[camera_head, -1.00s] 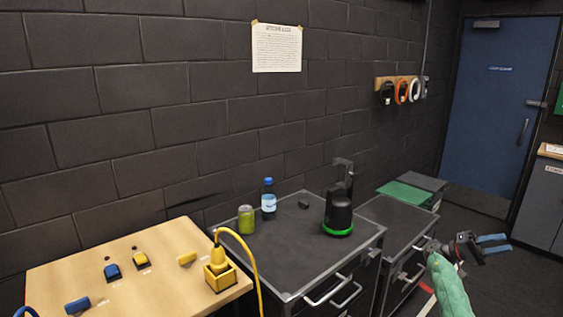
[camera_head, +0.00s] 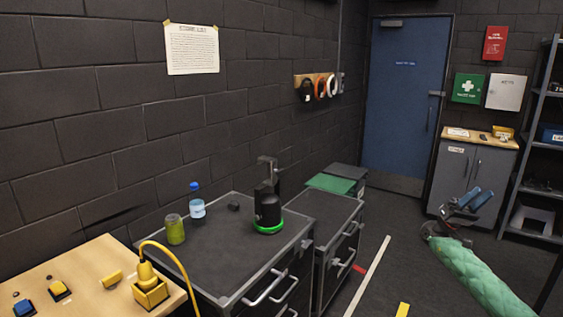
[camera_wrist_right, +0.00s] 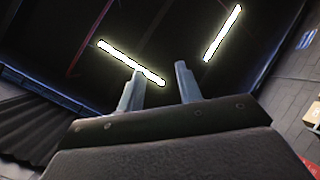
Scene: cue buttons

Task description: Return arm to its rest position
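My right arm, in a green quilted sleeve, comes in from the lower right of the head view. Its gripper (camera_head: 474,200) is raised in the air over the floor, in front of the grey cabinet, apart from everything. In the right wrist view the two fingers of my right gripper (camera_wrist_right: 160,84) stand apart with nothing between them, and point up toward the dark ceiling. My left gripper is not in view. A wooden board (camera_head: 92,294) at the lower left carries a blue button (camera_head: 24,308), yellow buttons (camera_head: 60,290) and a yellow plug block with a cable (camera_head: 150,290).
A dark bench (camera_head: 215,260) holds a green can (camera_head: 174,229), a bottle (camera_head: 197,205) and a black device with a green ring (camera_head: 267,210). A grey cabinet (camera_head: 470,180) and a shelf rack (camera_head: 540,150) stand at the right. Floor between is open.

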